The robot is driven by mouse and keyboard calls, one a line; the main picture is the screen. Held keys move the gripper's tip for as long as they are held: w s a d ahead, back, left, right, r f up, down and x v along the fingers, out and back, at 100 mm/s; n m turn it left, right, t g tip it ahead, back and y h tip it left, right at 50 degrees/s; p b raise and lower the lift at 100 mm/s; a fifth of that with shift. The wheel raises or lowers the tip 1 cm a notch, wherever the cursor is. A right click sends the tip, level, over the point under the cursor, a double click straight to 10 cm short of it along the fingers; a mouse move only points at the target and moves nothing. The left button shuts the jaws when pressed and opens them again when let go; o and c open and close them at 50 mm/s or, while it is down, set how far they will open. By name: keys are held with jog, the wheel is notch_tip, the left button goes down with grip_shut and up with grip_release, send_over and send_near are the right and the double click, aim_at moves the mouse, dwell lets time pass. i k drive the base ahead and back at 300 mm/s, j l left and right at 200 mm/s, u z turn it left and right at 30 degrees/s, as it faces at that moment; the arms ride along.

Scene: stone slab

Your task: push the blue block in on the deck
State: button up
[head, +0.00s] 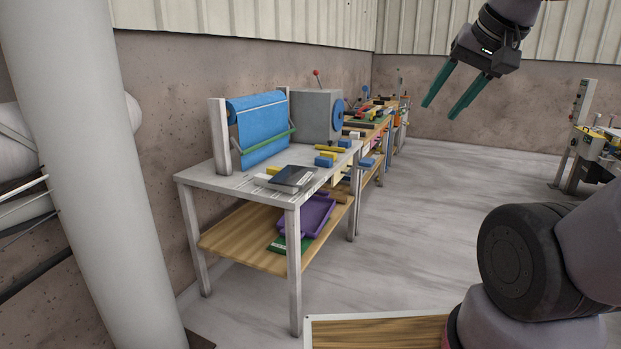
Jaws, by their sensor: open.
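Several small blue blocks show in the head view. One blue block (325,160) lies on the pale stone-like table top (222,179), near its right part. Another blue block (344,143) lies a little behind it. A third blue piece (367,162) shows at or beyond the table's right edge; I cannot tell what it rests on. I cannot tell which one is the task's block. My gripper (441,110) is raised in the air at upper right, well apart from the table. Its two green fingers are spread and empty.
A roll stand with a blue sheet (260,127) and a grey box (317,116) stand on the table. A dark flat tablet-like thing (293,177) lies near the front. A purple tray (309,214) is on the lower shelf. Floor (430,220) to the right is clear.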

aim_at(320, 161)
jog(key=i+u, duration=0.1)
jog(key=i, duration=0.4)
jog(key=i+l+u, duration=0.3)
jog(key=i+l, duration=1.75)
jog(key=i, duration=0.1)
